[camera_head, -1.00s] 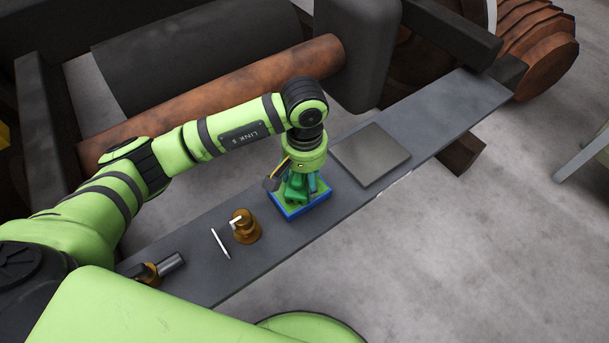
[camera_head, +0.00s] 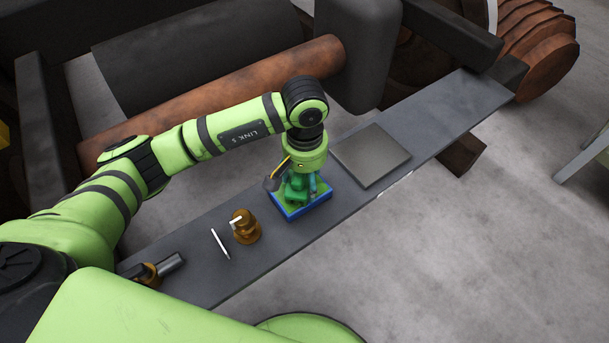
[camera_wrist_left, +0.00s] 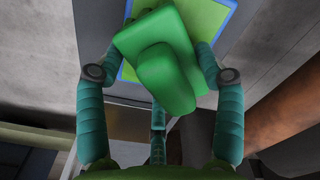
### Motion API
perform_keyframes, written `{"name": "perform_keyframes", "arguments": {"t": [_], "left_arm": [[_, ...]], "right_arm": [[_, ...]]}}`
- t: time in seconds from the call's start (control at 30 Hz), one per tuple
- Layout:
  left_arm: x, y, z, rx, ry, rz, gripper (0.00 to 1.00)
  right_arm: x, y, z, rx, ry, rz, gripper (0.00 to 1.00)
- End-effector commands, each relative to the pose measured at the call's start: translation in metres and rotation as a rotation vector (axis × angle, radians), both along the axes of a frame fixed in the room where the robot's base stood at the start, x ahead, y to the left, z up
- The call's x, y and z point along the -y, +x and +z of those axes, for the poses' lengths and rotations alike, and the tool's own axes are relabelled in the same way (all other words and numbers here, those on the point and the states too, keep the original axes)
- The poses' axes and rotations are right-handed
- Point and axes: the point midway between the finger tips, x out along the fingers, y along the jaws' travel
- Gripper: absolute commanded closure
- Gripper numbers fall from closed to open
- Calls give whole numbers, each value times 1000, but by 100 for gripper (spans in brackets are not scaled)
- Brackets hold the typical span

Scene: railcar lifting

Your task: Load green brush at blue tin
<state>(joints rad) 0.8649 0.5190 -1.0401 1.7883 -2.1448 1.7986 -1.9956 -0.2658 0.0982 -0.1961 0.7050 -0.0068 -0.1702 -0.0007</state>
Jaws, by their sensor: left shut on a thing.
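The green brush (camera_wrist_left: 165,60) is between the fingers of my left gripper (camera_wrist_left: 150,62) in the left wrist view. Its rounded handle faces that camera. The gripper is shut on it. The blue tin (camera_head: 307,211) is a shallow square tray with a blue rim and green inside, on the grey plank. In the head view my left gripper (camera_head: 300,187) points down over the tin, and the brush (camera_head: 294,190) shows partly between the fingers. The tin's rim also shows behind the brush in the wrist view (camera_wrist_left: 233,6). I cannot tell whether the brush touches the tin floor. My right gripper is not in view.
A rusty axle (camera_head: 240,85) runs behind. The plank's right end is clear.

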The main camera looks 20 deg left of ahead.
Motion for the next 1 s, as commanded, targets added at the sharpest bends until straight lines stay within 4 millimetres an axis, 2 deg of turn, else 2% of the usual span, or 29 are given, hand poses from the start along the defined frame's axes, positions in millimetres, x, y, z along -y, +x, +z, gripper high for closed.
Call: {"name": "perform_keyframes", "arguments": {"t": [0.17,0.5,1.0], "left_arm": [[0,0,2,-1,-1,0,58],[0,0,31,1,0,0,58],[0,0,68,0,0,0,58]], "right_arm": [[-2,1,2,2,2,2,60],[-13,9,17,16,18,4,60],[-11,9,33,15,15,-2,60]]}}
